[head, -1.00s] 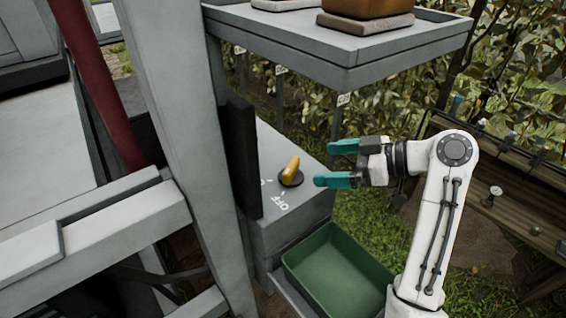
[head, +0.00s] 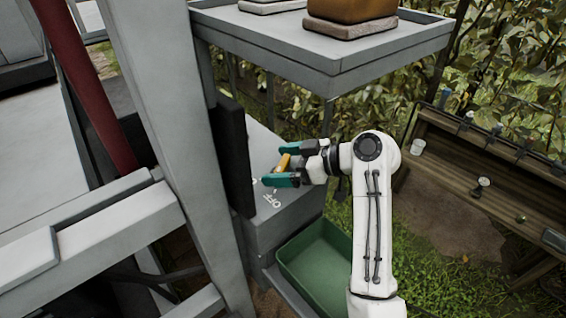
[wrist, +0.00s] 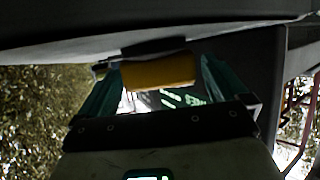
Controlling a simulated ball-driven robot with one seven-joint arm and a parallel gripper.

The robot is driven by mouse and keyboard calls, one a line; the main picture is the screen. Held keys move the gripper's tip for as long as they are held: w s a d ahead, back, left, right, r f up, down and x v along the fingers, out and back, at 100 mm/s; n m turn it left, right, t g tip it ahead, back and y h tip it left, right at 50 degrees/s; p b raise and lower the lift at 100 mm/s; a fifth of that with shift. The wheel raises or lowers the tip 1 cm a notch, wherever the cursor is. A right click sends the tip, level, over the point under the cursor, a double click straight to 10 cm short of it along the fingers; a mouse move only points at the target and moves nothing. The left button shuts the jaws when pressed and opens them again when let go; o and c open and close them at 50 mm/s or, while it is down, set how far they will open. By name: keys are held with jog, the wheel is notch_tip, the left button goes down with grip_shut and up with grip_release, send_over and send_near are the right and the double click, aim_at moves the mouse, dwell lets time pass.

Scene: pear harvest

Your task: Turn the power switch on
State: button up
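The power switch is a yellow knob (head: 284,162) on top of a grey box (head: 285,222), with white "OFF" lettering beside it. My gripper (head: 273,164) is open, with its teal fingers on either side of the knob in the head view. In the wrist view the yellow knob (wrist: 158,72) lies across the space between the two fingers (wrist: 157,82). The fingers look spread as before; whether either one touches the knob I cannot tell. Part of the knob and its dark base is hidden by my gripper.
A dark upright panel (head: 236,157) stands close left of the switch. A grey shelf (head: 330,62) overhangs behind it. A green bin (head: 318,262) sits below, in front of the box. A wooden bench (head: 470,165) stands at the right.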

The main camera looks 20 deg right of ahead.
jog(key=c, duration=0.9)
jog(key=shift+m+h, duration=0.3)
jog(key=m+t+h, duration=0.2)
jog(key=shift+s+a+m+p, duration=0.1)
jog(key=shift+m+p, duration=0.2)
jog(key=shift+p, duration=0.05)
jog(key=m+t+h+p, duration=0.1)
jog(key=m+t+h, duration=0.1)
jog(key=m+h, duration=0.1)
jog(key=shift+r+m+h, duration=0.1)
jog(key=shift+m+h, duration=0.2)
jog(key=shift+h, duration=0.3)
jog(key=m+h, duration=0.3)
jog(key=shift+t+h+b, duration=0.3)
jog(key=shift+m+h+b, duration=0.55)
jog(key=shift+m+h, duration=0.45)
jog(key=shift+h, duration=0.1)
